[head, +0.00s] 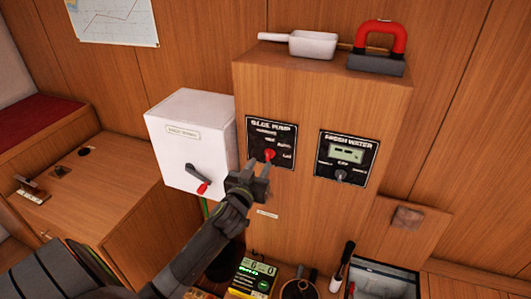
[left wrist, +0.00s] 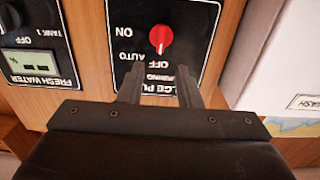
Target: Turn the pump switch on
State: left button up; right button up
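The bilge pump panel (head: 258,135) is a black plate with a red rotary knob (head: 269,155) on the wooden cabinet front. In the left wrist view, upside down, the red knob (left wrist: 160,38) has a small pale mark; labels ON, AUTO and OFF sit around it. My left gripper (head: 259,172) is just below the knob. In the left wrist view its two fingers (left wrist: 159,80) are apart with nothing between them, and the knob lies beyond their tips. My right gripper is not in view.
A fresh water panel (head: 347,158) is right of the pump panel. A white box (head: 188,140) with a red-tipped lever (head: 200,183) juts out on the left. A scoop (head: 312,44) and a red-handled tool (head: 380,40) lie on top.

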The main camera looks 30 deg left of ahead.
aim_at(267, 152)
pick_arm(q)
jog(key=shift+p+x, duration=0.4)
jog(key=shift+x, duration=2.5)
jog(key=shift+c, duration=0.3)
grip_shut()
